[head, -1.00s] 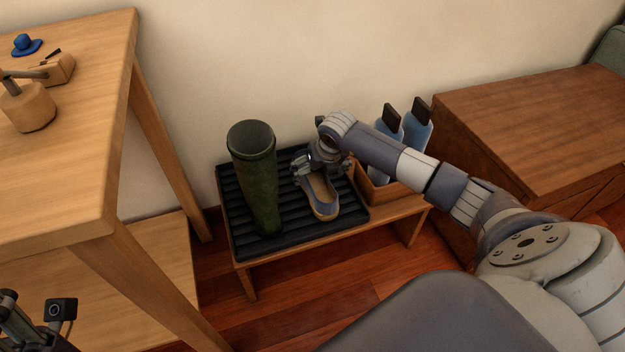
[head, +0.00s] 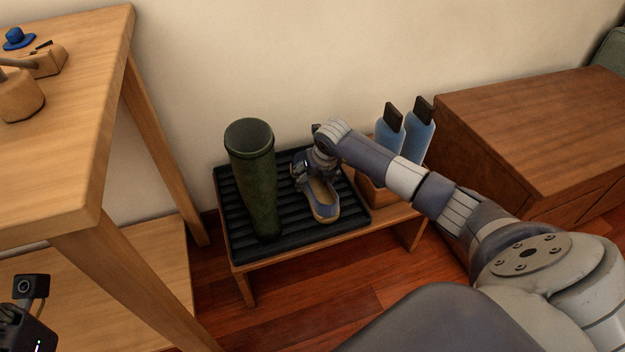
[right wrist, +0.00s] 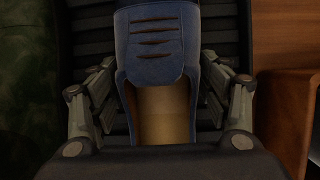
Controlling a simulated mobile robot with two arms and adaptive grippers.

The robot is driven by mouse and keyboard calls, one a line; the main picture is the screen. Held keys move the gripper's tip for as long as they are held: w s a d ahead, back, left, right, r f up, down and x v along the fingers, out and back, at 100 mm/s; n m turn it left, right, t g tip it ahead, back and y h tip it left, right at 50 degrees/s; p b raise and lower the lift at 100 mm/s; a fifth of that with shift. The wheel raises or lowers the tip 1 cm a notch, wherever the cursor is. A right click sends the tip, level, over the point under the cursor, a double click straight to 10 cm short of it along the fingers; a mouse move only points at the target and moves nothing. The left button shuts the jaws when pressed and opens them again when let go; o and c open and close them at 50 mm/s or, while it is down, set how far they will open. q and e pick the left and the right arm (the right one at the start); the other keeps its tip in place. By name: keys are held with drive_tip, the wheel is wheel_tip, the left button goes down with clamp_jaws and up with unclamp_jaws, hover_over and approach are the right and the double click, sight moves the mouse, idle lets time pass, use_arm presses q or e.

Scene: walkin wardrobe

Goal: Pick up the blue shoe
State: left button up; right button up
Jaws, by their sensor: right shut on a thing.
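The blue shoe (head: 326,203), with a tan inside, is on the black ribbed tray (head: 290,233) on a low wooden bench, right of the green boot. It also shows in the right wrist view (right wrist: 156,42), between the two fingers. My right gripper (head: 312,180) is shut on the shoe from above, at its far end. In the right wrist view, the fingers of my right gripper (right wrist: 158,105) flank the shoe's sides. I cannot tell whether the shoe is clear of the tray. Only part of my left gripper (head: 22,325) shows at the lower left; its fingers cannot be made out.
A tall green boot (head: 256,185) stands close to the shoe's left. A wooden box (head: 378,193) with blue, dark-topped items (head: 418,138) is to the right. A wooden table (head: 75,140) stands at left and a brown cabinet (head: 545,125) at right. The wall is behind.

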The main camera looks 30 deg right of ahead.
drive_tip(key=shift+c, duration=0.7)
